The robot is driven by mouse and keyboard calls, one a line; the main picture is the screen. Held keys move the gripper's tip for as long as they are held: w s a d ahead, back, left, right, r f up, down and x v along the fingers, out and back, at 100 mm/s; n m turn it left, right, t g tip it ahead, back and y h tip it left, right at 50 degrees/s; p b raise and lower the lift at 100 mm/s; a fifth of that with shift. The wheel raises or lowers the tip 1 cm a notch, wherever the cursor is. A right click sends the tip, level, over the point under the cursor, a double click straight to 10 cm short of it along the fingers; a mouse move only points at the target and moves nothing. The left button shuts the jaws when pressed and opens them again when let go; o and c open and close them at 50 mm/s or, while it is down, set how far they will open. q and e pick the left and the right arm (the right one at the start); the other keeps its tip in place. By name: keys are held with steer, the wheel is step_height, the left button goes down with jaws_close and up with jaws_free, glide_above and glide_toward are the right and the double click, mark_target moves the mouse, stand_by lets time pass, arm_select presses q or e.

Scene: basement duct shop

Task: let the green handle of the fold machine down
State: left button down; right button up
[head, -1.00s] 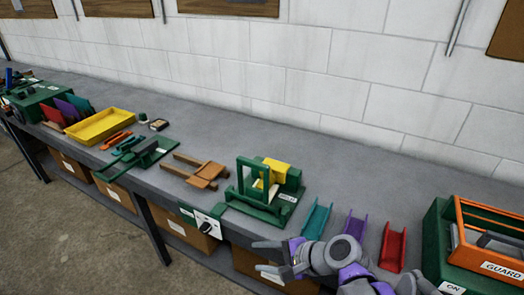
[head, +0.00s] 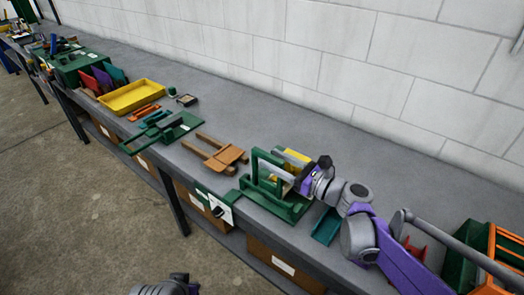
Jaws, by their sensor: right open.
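The fold machine appears to be the green machine (head: 294,210) on the bench, with a yellow block (head: 296,157) at its back. Its green handle (head: 254,168) is a frame standing upright at the front. My right gripper (head: 287,178) is open, with its grey fingers at the upper right part of the handle, between it and the yellow block. I cannot tell whether they touch the handle. The gripper and wrist hide the machine's right side. Part of my own body shows at the bottom edge; no left gripper fingers are seen.
A white panel with a black knob (head: 217,209) is on the bench front. A brown wooden piece (head: 222,157), a flat green tool (head: 165,131) and a yellow tray (head: 133,96) lie to the left. A teal channel (head: 326,228) and a red one (head: 413,248) lie by my right arm.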

mark_target(253, 148)
steer(key=x, duration=0.5)
steer(key=shift+d, duration=0.1)
jaws_close()
steer(key=shift+w, duration=0.1)
stand_by(1.2)
